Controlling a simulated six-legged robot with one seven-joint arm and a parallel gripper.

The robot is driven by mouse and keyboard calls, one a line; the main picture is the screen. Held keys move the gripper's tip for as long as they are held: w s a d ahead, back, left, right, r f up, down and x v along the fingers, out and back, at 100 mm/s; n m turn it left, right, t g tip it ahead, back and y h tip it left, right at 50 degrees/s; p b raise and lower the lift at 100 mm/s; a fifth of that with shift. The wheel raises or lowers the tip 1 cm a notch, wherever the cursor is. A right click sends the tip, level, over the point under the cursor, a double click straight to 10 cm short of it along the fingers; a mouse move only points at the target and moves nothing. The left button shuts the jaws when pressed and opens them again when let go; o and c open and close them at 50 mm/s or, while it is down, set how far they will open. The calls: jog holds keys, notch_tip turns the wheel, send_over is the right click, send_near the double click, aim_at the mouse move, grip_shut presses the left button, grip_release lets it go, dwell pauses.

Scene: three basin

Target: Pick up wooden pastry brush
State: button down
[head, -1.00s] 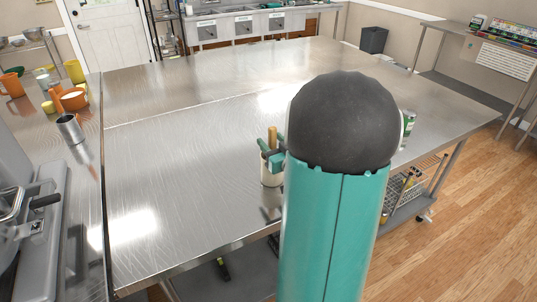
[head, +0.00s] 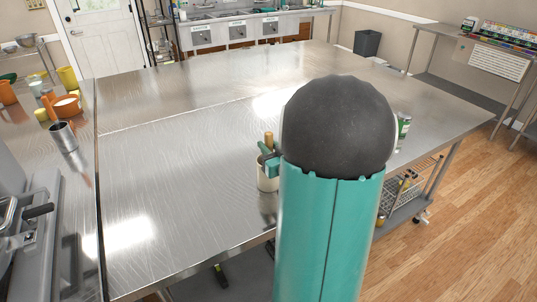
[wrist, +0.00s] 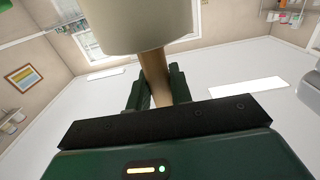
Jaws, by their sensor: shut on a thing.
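The wooden pastry brush shows as a light wooden handle (head: 268,139) rising from a cream crock (head: 267,183) on the steel table. My gripper (head: 270,157), teal and dark, is at the handle just above the crock, partly hidden behind my arm. In the wrist view, my gripper (wrist: 158,92) is shut on the wooden handle (wrist: 154,72), one finger on each side. The crock (wrist: 140,22) fills the top middle of that view and hides the brush's other end. I cannot tell whether the brush has lifted within the crock.
The steel table (head: 170,190) is broad and mostly clear to the left. A green-and-white can (head: 403,126) stands right of my arm. A metal cup (head: 63,136) and orange and yellow cups (head: 66,103) stand on the left counter. A wire basket (head: 405,190) sits under the table.

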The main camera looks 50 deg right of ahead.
jog(key=shift+r, duration=0.1)
notch_tip(320, 180, up, 18)
dwell(0.5)
jog(key=c, duration=1.9)
grip_release()
grip_shut()
jog(key=shift+d+f, duration=0.1)
jog(key=shift+f, duration=0.1)
